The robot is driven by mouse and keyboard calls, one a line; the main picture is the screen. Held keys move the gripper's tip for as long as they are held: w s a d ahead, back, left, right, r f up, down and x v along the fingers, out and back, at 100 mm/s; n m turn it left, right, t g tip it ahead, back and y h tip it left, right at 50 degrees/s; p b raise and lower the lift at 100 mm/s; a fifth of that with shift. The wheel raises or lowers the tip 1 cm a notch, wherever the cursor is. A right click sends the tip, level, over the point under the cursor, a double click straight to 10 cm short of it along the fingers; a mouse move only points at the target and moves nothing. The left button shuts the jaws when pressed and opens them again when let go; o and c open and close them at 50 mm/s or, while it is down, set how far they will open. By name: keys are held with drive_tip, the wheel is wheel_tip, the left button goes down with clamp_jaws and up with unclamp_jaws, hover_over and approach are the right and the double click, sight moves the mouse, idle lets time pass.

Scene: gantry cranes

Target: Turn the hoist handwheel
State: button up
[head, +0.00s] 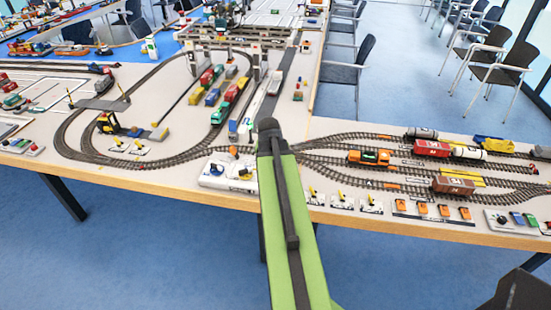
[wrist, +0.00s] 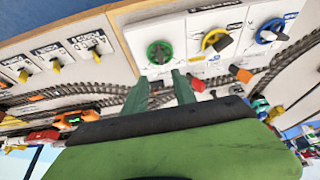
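A white control panel holds three handwheels. The wrist view shows a green handwheel (wrist: 160,52), a yellow handwheel (wrist: 216,40) and a blue handwheel (wrist: 271,31), each with a dark handle. Their labels are too small to read, so I cannot tell which one is the hoist's. My gripper (wrist: 159,78) is open and empty, its two green fingers pointing at the green handwheel, seemingly just short of it. In the head view, the panel (head: 226,184) sits at the table's front edge, partly hidden by my green arm, which also hides the gripper. The gantry crane (head: 236,40) stands behind.
Small switch boxes with yellow levers (wrist: 55,66) line the edge beside the panel. Model track with an orange locomotive (head: 369,157), a red wagon (head: 431,148) and a brown wagon (head: 453,185) lies to the right. Blue floor is clear in front.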

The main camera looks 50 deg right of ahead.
drive_tip(key=p+v, duration=0.4)
drive_tip(key=v, duration=0.2)
drive_tip(key=shift+r, duration=0.25)
drive_tip(key=shift+a, duration=0.15)
